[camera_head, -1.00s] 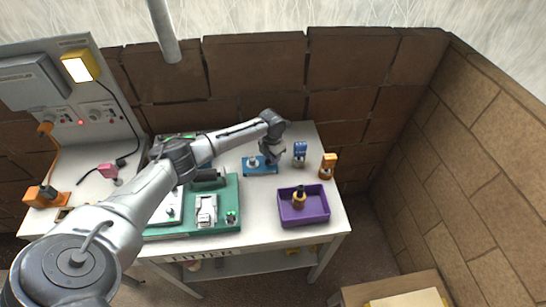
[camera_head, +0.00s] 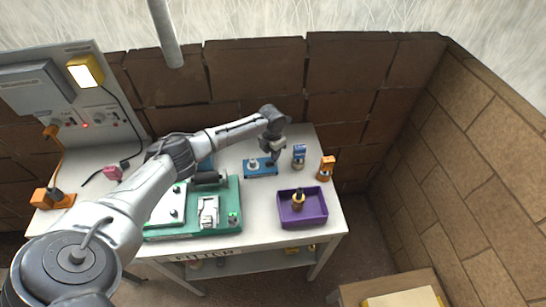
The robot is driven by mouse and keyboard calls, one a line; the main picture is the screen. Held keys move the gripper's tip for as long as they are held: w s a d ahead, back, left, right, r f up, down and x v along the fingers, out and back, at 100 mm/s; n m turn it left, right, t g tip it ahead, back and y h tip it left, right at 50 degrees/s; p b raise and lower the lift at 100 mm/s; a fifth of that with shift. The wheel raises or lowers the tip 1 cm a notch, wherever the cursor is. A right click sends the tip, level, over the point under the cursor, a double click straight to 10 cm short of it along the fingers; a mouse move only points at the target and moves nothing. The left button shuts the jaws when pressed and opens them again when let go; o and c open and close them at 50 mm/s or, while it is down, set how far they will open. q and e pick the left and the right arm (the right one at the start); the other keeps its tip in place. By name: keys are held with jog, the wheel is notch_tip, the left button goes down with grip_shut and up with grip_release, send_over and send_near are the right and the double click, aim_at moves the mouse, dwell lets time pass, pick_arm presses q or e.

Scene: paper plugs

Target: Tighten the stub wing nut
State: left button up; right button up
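A blue base plate (camera_head: 261,168) lies on the white table with a pale round fitting (camera_head: 253,163) at its left end. My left gripper (camera_head: 274,158) points down at the right end of this blue plate. Its fingers are small and dark here, and I cannot tell whether they are open or shut. A stub or wing nut under the fingers cannot be made out. My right gripper is not in view.
A blue-topped item (camera_head: 299,155) and an orange one (camera_head: 326,168) stand right of the plate. A purple tray (camera_head: 317,208) holds a dark and yellow piece. A green board (camera_head: 232,192) with fixtures lies front left. A control panel (camera_head: 70,95) stands at the left.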

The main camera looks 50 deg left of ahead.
pick_arm(q)
jog(key=shift+r, duration=0.1)
dwell(0.6)
jog(key=shift+f+b, duration=1.75)
jog(key=shift+f, duration=0.3)
jog(key=shift+c, duration=0.5)
grip_shut()
jog(key=shift+o, duration=0.5)
grip_release()
jog(key=shift+r, duration=0.15)
